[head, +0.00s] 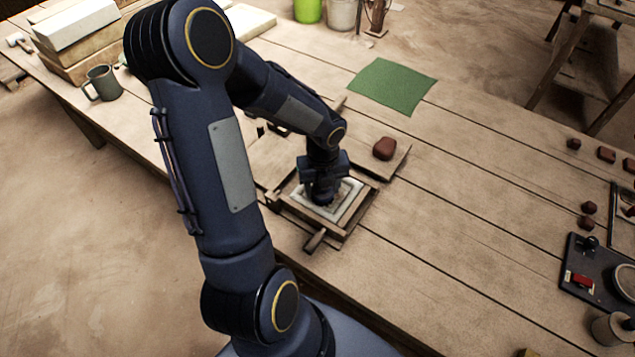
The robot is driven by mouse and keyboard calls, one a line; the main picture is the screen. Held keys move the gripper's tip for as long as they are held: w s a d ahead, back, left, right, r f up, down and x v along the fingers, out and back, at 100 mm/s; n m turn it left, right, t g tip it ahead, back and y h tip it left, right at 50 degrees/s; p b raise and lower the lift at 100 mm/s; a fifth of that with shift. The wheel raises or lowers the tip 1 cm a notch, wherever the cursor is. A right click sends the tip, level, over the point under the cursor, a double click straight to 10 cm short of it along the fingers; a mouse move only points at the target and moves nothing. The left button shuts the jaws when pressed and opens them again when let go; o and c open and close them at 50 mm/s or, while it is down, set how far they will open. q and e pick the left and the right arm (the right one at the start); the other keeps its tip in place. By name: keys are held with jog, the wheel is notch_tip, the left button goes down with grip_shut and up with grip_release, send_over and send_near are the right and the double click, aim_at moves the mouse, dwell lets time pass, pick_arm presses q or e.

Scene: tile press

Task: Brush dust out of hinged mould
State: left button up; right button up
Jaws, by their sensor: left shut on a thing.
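The hinged mould (351,216) lies open on the wooden table, a wooden frame around a pale inner plate, with a short handle (315,239) toward the front. My left gripper (324,198) points down over the pale plate inside the frame. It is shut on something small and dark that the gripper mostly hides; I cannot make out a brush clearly. Whether its tip touches the plate cannot be told. Dust on the plate is too small to tell. My right gripper is not in view.
A reddish-brown clay lump (384,149) sits on a board just behind the mould. A green cloth (392,86) lies farther back. A grey mug (102,83) stands at the left. A dark tray (585,268) and several clay lumps are at the right. The table between is clear.

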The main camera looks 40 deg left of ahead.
pick_arm(q)
jog(key=shift+s+d+f, duration=0.15)
jog(key=shift+d, duration=0.8)
jog(key=shift+w, duration=0.4)
jog(key=shift+w+a+r+p, duration=0.15)
jog(key=shift+w+p, duration=0.15)
jog(key=shift+w, duration=0.5)
jog(key=shift+w+r+p, duration=0.1)
jog(key=shift+w+p, duration=0.2)
jog(key=shift+w, duration=0.45)
jog(key=shift+a, duration=0.1)
jog(key=shift+s+a+f, duration=0.1)
jog(key=shift+s+a, duration=0.25)
jog(key=shift+a, duration=0.1)
jog(key=shift+s+a+f+p, duration=0.25)
jog(key=shift+s+a, duration=0.25)
jog(key=shift+s, duration=0.25)
jog(key=shift+r, duration=0.1)
